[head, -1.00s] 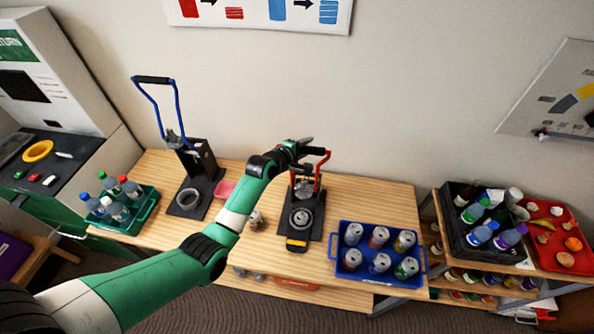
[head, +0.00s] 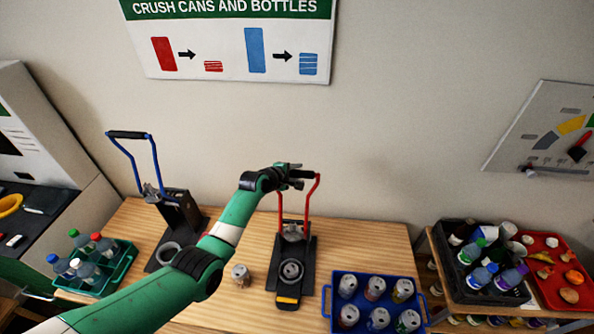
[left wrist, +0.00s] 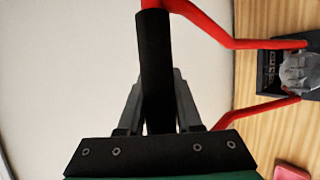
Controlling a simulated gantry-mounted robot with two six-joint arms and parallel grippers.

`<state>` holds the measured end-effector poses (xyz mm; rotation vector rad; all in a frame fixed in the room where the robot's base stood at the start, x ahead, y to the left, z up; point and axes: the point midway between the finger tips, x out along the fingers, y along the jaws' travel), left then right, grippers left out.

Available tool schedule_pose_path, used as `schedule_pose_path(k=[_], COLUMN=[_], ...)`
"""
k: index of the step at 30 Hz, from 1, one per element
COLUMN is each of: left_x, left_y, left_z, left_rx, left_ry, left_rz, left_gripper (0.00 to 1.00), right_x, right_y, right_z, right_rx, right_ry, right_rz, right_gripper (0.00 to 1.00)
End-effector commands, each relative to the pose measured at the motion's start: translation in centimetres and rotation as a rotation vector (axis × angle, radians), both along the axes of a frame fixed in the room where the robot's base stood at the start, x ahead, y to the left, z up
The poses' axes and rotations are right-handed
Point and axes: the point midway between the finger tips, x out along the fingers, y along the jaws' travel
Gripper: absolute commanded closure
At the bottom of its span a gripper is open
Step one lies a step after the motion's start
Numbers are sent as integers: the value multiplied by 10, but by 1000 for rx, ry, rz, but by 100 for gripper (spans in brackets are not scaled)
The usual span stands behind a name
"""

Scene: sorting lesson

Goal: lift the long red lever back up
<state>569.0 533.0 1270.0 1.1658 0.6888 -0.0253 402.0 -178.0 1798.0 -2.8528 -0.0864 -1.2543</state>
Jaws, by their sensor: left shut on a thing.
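The long red lever (head: 314,198) belongs to the can crusher (head: 288,262) in the middle of the table. It stands raised, with its black grip bar (head: 303,174) at the top. My left gripper (head: 290,176) is at that bar, high above the crusher's base. In the left wrist view, the gripper (left wrist: 157,100) is shut on the black grip (left wrist: 155,60), its fingers on either side. The red arms (left wrist: 245,43) run from the grip to the crusher at right. My right gripper does not show.
A taller crusher with a blue lever (head: 158,165) stands at left, its lever up. A lone can (head: 241,275) stands beside my left arm. A green bottle crate (head: 122,262) is at left, a blue can crate (head: 335,292) at right. The wall is behind.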

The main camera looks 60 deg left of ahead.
Motion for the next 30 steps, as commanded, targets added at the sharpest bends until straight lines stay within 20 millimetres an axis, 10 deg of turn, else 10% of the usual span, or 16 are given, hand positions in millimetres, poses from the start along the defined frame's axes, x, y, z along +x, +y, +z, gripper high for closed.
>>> schedule_pose_path(k=[1,2,7,30], left_x=[-4,-4,-4,-3], left_y=[-4,-4,-4,-6], left_z=[-16,-16,-14,3], left_rx=[-19,-19,-17,-10], left_ry=[28,28,26,15], left_rz=[-4,-4,-3,-7], left_gripper=[100,65,37,37], right_x=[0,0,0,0], right_y=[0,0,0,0], right_z=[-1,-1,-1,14], right_rx=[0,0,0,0], right_ry=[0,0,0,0], right_rz=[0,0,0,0], right_gripper=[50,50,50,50])
